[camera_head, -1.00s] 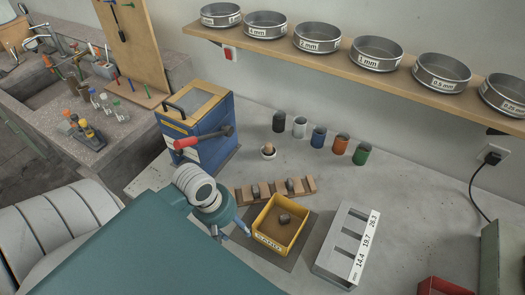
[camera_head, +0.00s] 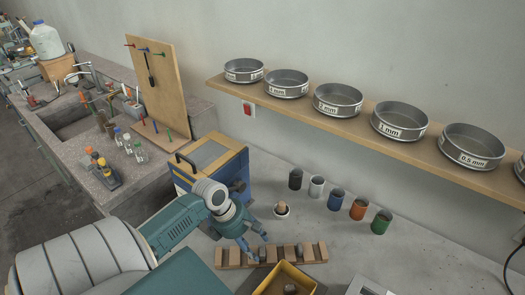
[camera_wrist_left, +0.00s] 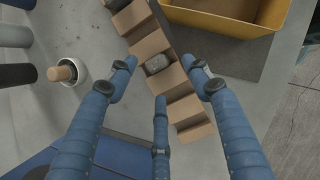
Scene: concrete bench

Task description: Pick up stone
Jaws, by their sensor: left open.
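A grey stone (camera_wrist_left: 158,63) lies in a slot of the notched wooden rack (camera_wrist_left: 188,107) in the left wrist view. The rack (camera_head: 308,252) also shows in the head view. My left gripper (camera_head: 257,251) is open over the left part of the rack. Another dark stone (camera_head: 290,288) sits in the yellow box (camera_head: 304,276), cut off at the lower edge. My right gripper is not in view.
A small white bowl with a wooden-handled piece (camera_head: 281,209) stands behind the rack. Several coloured cups (camera_head: 336,199) stand farther back. A blue machine (camera_head: 212,165) stands to the left. A shelf of sieves (camera_head: 337,100) runs along the wall.

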